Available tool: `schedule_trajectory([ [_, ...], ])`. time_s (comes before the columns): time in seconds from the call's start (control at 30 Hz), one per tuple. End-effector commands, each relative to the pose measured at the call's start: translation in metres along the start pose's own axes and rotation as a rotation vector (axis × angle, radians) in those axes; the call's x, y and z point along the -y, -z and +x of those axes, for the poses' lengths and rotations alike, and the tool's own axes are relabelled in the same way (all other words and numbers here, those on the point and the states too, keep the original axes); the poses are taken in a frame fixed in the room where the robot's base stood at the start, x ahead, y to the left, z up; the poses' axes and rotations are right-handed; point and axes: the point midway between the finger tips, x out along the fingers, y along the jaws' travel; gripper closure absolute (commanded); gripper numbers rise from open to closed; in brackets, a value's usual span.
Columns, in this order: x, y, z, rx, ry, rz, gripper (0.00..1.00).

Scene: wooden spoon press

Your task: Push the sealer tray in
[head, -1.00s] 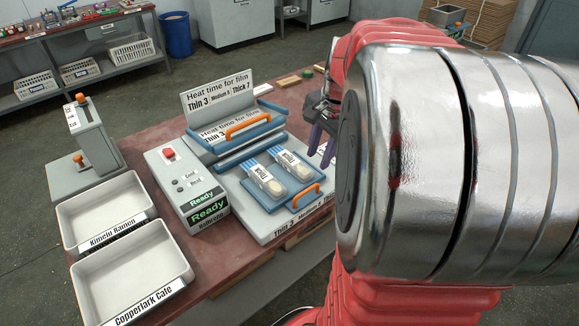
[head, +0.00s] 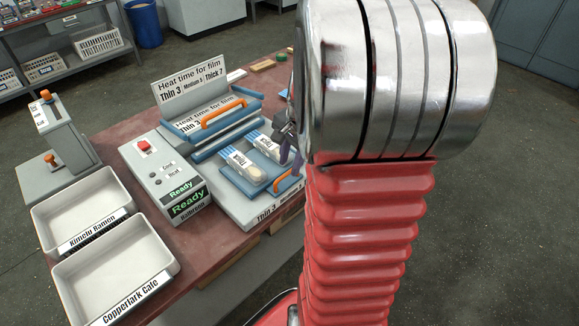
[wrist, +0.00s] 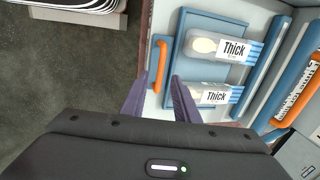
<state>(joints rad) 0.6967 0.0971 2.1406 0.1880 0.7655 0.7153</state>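The sealer's blue tray (head: 232,180) is out at the front of the sealer, clear of its blue bars. Two clear packs with spoons lie on it; in the wrist view both the upper pack (wrist: 222,47) and the lower pack (wrist: 209,95) read "Thick". The tray's orange handle (head: 284,181) is on its front edge, and also shows in the wrist view (wrist: 160,62). My gripper (wrist: 158,76) is open, its purple fingers apart, with the near end of the handle between them in the picture. I cannot tell whether they touch it. My arm hides part of the gripper in the head view.
The control box (head: 165,175) left of the tray shows "Ready". The sealer's lid, with an orange handle (head: 222,112), is behind the tray under a heat-time sign (head: 190,84). Two white bins (head: 110,270) and a grey lever device (head: 55,150) stand further left.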

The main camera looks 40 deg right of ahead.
Motion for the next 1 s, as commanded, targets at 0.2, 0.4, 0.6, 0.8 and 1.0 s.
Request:
schedule_trajectory([
  [0.2,0.0,-0.001,0.024,0.002,-0.001,0.0,0.72],
  [0.4,0.0,-0.001,0.029,0.001,0.0,0.0,0.72],
  [0.6,0.0,-0.001,0.028,0.0,0.0,0.0,0.73],
  [0.8,0.0,-0.001,0.028,0.0,0.0,0.0,0.88],
  [1.0,0.0,0.0,0.028,0.0,0.0,0.0,1.0],
])
